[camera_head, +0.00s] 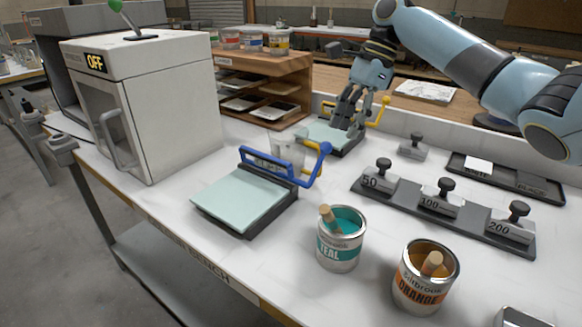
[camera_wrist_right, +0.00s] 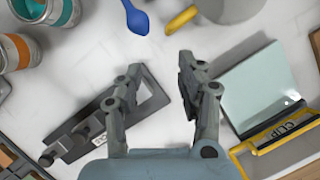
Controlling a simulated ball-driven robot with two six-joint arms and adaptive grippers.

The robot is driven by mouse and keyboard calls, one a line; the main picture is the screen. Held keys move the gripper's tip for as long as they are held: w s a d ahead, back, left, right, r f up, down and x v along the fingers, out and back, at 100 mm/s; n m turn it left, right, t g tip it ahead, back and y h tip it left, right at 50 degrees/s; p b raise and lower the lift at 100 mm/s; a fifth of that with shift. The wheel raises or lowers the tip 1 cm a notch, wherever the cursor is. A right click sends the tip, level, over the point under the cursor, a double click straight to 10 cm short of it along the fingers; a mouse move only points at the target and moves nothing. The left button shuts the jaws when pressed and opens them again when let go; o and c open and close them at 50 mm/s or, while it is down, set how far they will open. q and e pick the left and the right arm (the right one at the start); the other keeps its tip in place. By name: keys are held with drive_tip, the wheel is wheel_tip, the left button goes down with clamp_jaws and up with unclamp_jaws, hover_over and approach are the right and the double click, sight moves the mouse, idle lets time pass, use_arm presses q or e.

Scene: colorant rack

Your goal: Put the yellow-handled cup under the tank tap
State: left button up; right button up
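No tank tap is recognisable. My left gripper is out of view.
A blue-clip board (camera_head: 240,200) stands left of the teal can (camera_head: 341,250) and orange can (camera_head: 412,295). A yellow-clip board (camera_wrist_right: 258,85) lies beside my right gripper. A weight rack (camera_head: 375,205) stands at right. A white cabinet marked OFF (camera_head: 165,115) stands left.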

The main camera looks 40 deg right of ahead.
approach(320, 176)
drive_tip(key=shift+b+x, duration=0.35)
drive_tip(key=shift+x, duration=0.6)
drive_tip(key=x, duration=0.5)
drive_tip(key=shift+w+a+f, duration=0.25)
drive_tip(key=shift+w, duration=0.15)
clamp_jaws()
